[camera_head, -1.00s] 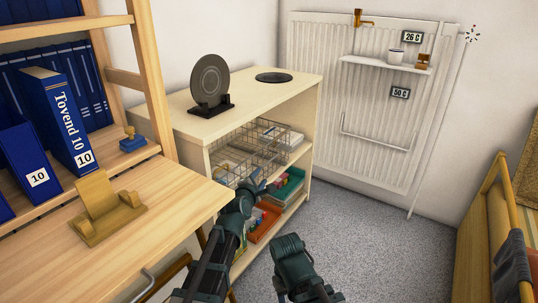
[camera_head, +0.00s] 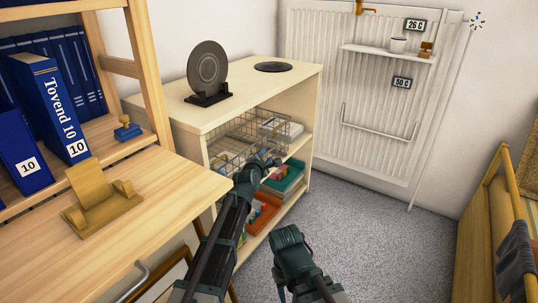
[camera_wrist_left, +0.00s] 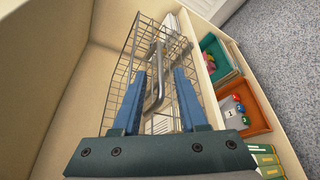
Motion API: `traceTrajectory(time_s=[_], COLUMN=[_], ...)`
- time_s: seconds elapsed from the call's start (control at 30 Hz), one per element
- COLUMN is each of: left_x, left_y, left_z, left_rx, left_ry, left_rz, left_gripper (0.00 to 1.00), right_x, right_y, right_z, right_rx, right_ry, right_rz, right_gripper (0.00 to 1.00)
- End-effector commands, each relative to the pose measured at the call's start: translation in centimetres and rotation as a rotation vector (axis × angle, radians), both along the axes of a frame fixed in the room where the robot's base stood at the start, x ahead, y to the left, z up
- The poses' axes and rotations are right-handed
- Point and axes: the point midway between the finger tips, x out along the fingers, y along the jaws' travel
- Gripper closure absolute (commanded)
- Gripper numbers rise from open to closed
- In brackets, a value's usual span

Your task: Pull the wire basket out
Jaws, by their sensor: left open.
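The wire basket (camera_head: 232,143) sits on the upper shelf of the low cream cabinet (camera_head: 212,113), behind its open front. It also shows in the left wrist view (camera_wrist_left: 128,62), with papers or books beside it. A grey bar handle (camera_wrist_left: 158,62) stands on its near side. My left gripper (camera_head: 264,163) is at the basket's front. In the left wrist view its two blue fingers (camera_wrist_left: 159,82) are open, with the handle appearing between them; I cannot tell whether they touch it.
Below the basket, a green tray (camera_head: 289,177) and an orange tray (camera_head: 262,217) hold small items. A black disc on a stand (camera_head: 207,72) is on the cabinet top. A wooden desk (camera_head: 160,190) is close on the left. Grey carpet (camera_head: 350,225) lies clear to the right.

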Motion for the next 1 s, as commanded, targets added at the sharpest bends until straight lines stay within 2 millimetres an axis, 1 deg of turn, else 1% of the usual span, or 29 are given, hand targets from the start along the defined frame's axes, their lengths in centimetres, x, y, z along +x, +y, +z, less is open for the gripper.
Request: traceTrajectory(time_s=[0.03, 0.1, 0.2, 0.33, 0.57, 0.6, 0.67, 0.8, 0.83, 1.0], left_x=[1.6, 2.8, 4.0, 4.7, 4.7, 4.7, 4.7, 4.6, 4.6, 4.6], left_y=[-0.4, -0.7, -1.0, -1.2, -1.2, -1.2, -1.2, -1.2, -1.2, -1.2], left_z=[-0.5, -0.7, -1.0, -1.1, -1.1, -1.1, -1.1, -1.1, -1.1, -1.1], left_rx=[0.000, -0.001, -0.001, 0.000, 0.000, 0.000, 0.000, 0.000, 0.000, 0.000], left_ry=[0.000, 0.000, 0.000, 0.000, 0.000, 0.000, 0.000, 0.000, 0.000, 0.000], left_rz=[0.000, 0.000, 0.000, 0.000, 0.000, 0.000, 0.000, 0.000, 0.000, 0.000], left_gripper=[0.58, 0.58, 0.58, 0.58, 0.58, 0.61, 0.72, 0.97, 1.00, 1.00], right_x=[0.0, 0.0, 0.0, 0.0, 0.0, 0.0, 0.0, 0.0, 0.0, 0.0], right_y=[0.0, 0.0, 0.0, 0.0, 0.0, 0.0, 0.0, 0.0, 0.0, 0.0], right_z=[-0.5, -0.7, -1.0, -1.1, -1.1, -1.1, -1.1, -1.1, -1.1, -1.1], right_rx=[0.000, 0.000, 0.000, 0.000, 0.000, 0.000, 0.000, 0.000, 0.000, 0.000], right_ry=[0.000, 0.000, 0.000, 0.000, 0.000, 0.000, 0.000, 0.000, 0.000, 0.000], right_rz=[-0.001, -0.001, -0.002, -0.003, -0.003, -0.003, -0.003, -0.003, -0.003, -0.003], right_gripper=[0.48, 0.48, 0.48, 0.48, 0.48, 0.48, 0.48, 0.48, 0.48, 0.48])
